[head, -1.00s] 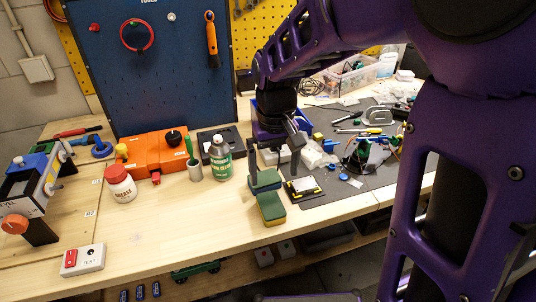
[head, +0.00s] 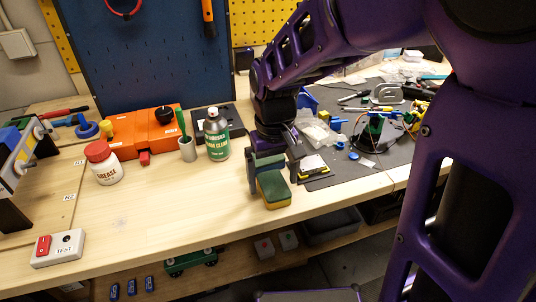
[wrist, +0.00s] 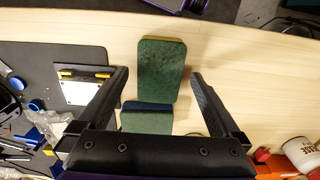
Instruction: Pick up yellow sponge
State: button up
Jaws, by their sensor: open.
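The yellow sponge (head: 273,188) has a green top and yellow sides and lies near the bench's front edge. In the wrist view the yellow sponge (wrist: 162,70) shows its green face between and slightly beyond the finger tips. A second sponge, green with a blue side (wrist: 146,119), lies just behind it, nearer my palm in the wrist view; in the head view it is partly hidden by my fingers. My gripper (head: 274,174) is open and empty above the sponges, pointing down, one finger on each side (wrist: 159,76). I cannot tell its exact height.
A green bottle (head: 216,138), grey cup (head: 188,150) and grease jar (head: 103,164) stand to the left. A small card on a black plate (head: 313,165) lies close on the right, on a dark mat (head: 372,177). Bare wood (head: 170,215) lies front left.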

aim_at(273, 184)
jog(key=shift+f, duration=0.25)
jog(key=c, duration=1.5)
notch_tip(273, 184, up, 10)
jog(key=shift+r+p, duration=0.1)
jog(key=shift+p, duration=1.05)
jog(key=o, duration=0.7)
jog(key=c, duration=0.4)
